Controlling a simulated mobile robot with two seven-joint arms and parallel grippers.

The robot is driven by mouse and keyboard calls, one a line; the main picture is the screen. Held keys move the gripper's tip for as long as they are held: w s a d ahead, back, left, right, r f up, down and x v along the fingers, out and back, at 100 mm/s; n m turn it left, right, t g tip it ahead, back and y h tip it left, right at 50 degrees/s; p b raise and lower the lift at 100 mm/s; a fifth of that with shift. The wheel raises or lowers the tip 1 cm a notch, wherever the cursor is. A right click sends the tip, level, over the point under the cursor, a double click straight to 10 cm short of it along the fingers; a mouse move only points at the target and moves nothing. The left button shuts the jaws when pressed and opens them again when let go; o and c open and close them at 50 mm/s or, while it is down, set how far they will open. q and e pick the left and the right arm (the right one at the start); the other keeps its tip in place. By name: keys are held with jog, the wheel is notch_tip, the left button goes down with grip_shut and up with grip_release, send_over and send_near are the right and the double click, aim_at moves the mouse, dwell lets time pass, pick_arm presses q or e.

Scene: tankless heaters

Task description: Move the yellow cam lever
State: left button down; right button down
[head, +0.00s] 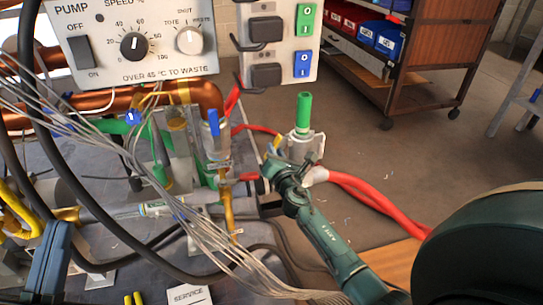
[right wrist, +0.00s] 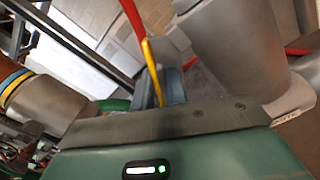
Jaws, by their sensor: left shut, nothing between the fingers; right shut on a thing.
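The yellow cam lever (right wrist: 152,70) shows in the right wrist view as a thin upright yellow bar at the blue-grey fingers of my right gripper (right wrist: 170,85). In the head view only a small yellow piece of it (head: 276,143) shows beside the grey metal fitting with the green top. My right gripper (head: 279,166) is shut on the lever there; the fingers hide most of it. My left gripper (head: 48,264) is at the lower left edge of the head view, blue-grey, shut and empty, apart from the lever.
A pump control box (head: 135,45) and a switch panel (head: 277,40) stand above the bench. Loose grey wires and black cables cross the bench. Red hoses (head: 375,200) run off right of the fitting. A wheeled cart (head: 395,60) stands behind on open floor.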

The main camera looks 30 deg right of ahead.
aim_at(274, 142)
jog(key=r+m, duration=0.1)
jog(key=m, duration=0.1)
jog(key=r+m+p, duration=0.1)
jog(key=m, duration=0.1)
jog(key=r+m, duration=0.1)
jog(key=m, duration=0.2)
jog(key=shift+w+a+r, duration=0.1)
jog(key=shift+a+r, duration=0.1)
pick_arm(q)
jog(key=shift+s+d+f+n+g+y+p, duration=0.15)
jog(key=shift+f+n+g+y+p, duration=0.25)
jog(key=shift+f+n+y, duration=0.4)
jog(key=shift+s+d+f+n+g+y+p, duration=0.1)
jog(key=shift+f+n+g+y+p, duration=0.35)
jog(key=shift+f, duration=0.45)
pick_arm(e)
jog(key=shift+d+r+m, duration=0.15)
jog(key=shift+r+m, duration=0.2)
jog(key=shift+m, duration=0.6)
jog(key=shift+d+r+m, duration=0.1)
jog(key=shift+r+m, duration=0.2)
jog(key=shift+m, duration=0.65)
pick_arm(q)
jog(key=shift+f, duration=0.1)
pick_arm(e)
jog(key=c, duration=1.7)
grip_release()
